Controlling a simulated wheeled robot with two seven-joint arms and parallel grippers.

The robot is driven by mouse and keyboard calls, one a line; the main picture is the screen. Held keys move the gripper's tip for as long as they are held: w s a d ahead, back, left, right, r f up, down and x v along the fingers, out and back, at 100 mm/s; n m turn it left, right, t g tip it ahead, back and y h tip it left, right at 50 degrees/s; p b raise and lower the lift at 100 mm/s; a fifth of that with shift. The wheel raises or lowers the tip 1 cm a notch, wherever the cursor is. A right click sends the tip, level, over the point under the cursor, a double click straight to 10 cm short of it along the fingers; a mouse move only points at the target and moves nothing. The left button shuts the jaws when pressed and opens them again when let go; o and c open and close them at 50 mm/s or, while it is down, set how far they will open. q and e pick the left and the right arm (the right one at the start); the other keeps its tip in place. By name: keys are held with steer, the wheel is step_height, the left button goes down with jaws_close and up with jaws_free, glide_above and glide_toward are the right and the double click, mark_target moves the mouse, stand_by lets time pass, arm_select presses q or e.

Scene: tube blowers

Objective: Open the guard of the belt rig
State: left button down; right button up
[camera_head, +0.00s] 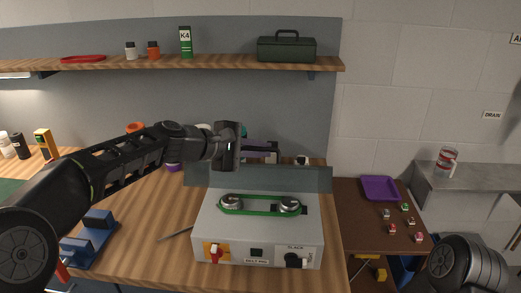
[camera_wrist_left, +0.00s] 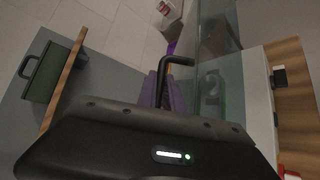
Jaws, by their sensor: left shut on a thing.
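The belt rig (camera_head: 212,222) is a pale box on the wooden bench, with two pulleys and a green belt (camera_head: 262,212) on top. Its see-through guard (camera_head: 310,178) stands raised along the rear of the box, and the belt shows uncovered in front. My left gripper (camera_head: 232,147) is above the guard's upper edge, left of its middle. In the left wrist view, the clear guard (camera_wrist_left: 207,65) is beside a bent black handle (camera_wrist_left: 163,72). My right gripper is out of view.
A wooden shelf (camera_head: 220,64) above carries a green toolbox (camera_head: 287,48) and bottles. A blue fixture (camera_head: 92,238) stands on the bench at left. A purple tray (camera_head: 380,188) and several small parts lie on a lower table at right.

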arm_select(q)
steer(key=c, duration=1.8)
jaws_free()
steer(key=shift+o, duration=0.2)
steer(key=shift+s+a+r, duration=0.2)
steer(key=shift+s+a, duration=0.1)
steer(key=shift+a, duration=0.2)
steer(key=b+v, duration=0.2)
steer(key=v, duration=0.4)
steer(key=shift+s+a+r, duration=0.1)
steer(key=shift+s+a, duration=0.1)
